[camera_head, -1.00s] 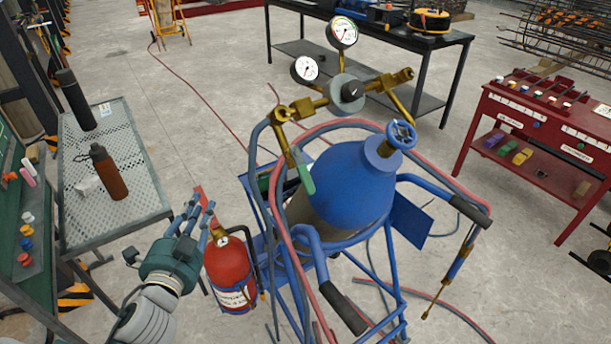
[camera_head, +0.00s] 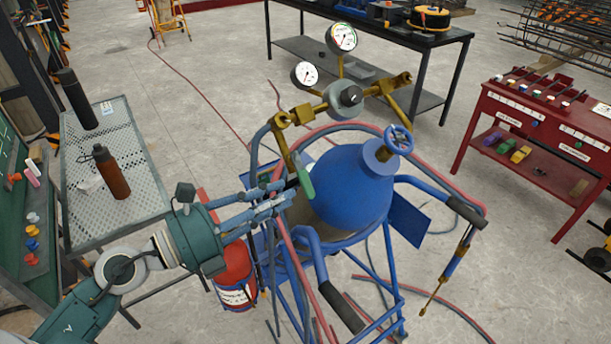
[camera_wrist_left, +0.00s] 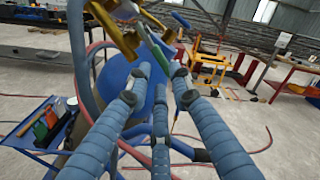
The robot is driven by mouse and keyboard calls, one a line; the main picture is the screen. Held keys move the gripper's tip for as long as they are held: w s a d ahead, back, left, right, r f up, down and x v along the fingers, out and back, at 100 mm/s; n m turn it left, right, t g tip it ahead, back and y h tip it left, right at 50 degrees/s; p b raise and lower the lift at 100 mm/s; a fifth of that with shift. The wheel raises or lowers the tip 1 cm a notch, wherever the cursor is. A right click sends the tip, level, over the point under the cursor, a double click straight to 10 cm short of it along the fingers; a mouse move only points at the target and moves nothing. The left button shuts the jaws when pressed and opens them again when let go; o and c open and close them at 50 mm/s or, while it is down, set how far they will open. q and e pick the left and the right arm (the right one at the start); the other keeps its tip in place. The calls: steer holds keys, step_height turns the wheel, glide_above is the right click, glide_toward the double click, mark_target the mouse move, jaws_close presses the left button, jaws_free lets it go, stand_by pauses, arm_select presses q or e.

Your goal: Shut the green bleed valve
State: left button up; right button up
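The green bleed valve (camera_head: 304,177) is a green lever hanging below the left end of the brass regulator fitting (camera_head: 282,120), beside the blue gas cylinder (camera_head: 350,185). My left gripper (camera_head: 284,195) reaches in from the left, its fingertips just left of the lever and slightly below its middle. In the left wrist view the fingers of the gripper (camera_wrist_left: 162,75) are spread apart with nothing held. The green lever (camera_wrist_left: 157,46) shows just beyond the fingertips there. I cannot tell whether a finger touches it. My right gripper is not in view.
The blue cart (camera_head: 315,265) with rails and red and blue hoses surrounds the cylinder. A red extinguisher (camera_head: 236,290) stands below my left arm. A perforated table (camera_head: 140,160) with bottles is at the left; a red workbench (camera_head: 520,120) is at the right.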

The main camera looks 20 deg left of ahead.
mark_target(306, 184)
arm_select(q)
steer(key=shift+p+x, duration=1.3)
steer(key=shift+x, duration=2)
jaws_close()
